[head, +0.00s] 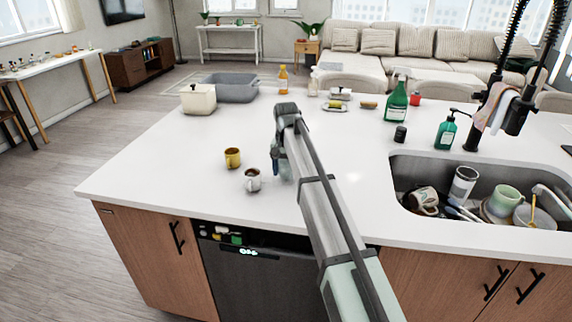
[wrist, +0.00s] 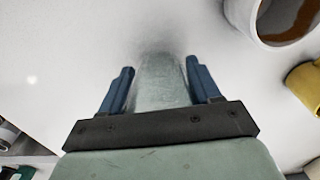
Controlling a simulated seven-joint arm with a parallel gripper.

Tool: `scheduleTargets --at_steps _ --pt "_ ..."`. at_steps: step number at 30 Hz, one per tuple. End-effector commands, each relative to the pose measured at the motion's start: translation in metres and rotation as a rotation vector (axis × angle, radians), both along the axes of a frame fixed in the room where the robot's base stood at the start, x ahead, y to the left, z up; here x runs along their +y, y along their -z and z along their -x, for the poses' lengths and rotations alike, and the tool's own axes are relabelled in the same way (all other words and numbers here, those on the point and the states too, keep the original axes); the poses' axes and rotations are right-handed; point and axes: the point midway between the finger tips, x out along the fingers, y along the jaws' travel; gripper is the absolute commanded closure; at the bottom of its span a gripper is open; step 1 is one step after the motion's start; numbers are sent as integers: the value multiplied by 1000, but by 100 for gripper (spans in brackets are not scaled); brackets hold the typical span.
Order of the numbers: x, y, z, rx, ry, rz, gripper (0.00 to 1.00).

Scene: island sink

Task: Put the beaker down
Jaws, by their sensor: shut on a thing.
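The beaker (wrist: 161,88) is a clear, faintly greenish glass between my gripper's two blue fingers in the wrist view. My gripper (wrist: 162,72) is shut on it. In the head view my gripper (head: 279,163) is low over the white island counter (head: 190,165), just right of the mugs. The beaker is mostly hidden there by my arm. I cannot tell whether its base touches the counter.
A pale mug (head: 252,181) stands close left of my gripper, with a yellow mug (head: 233,157) behind it. The sink (head: 400,175) to the right holds dishes. Bottles (head: 396,102), a grey basin (head: 235,90) and a cream container (head: 198,100) stand farther back. The counter's left part is clear.

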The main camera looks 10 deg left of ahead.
Motion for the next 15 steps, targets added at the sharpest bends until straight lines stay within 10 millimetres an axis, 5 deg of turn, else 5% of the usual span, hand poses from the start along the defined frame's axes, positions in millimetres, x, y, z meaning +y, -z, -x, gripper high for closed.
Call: scheduleTargets --at_steps 5,15 --pt "0 16 0 0 0 0 70" --pt "0 17 0 -1 0 0 70"
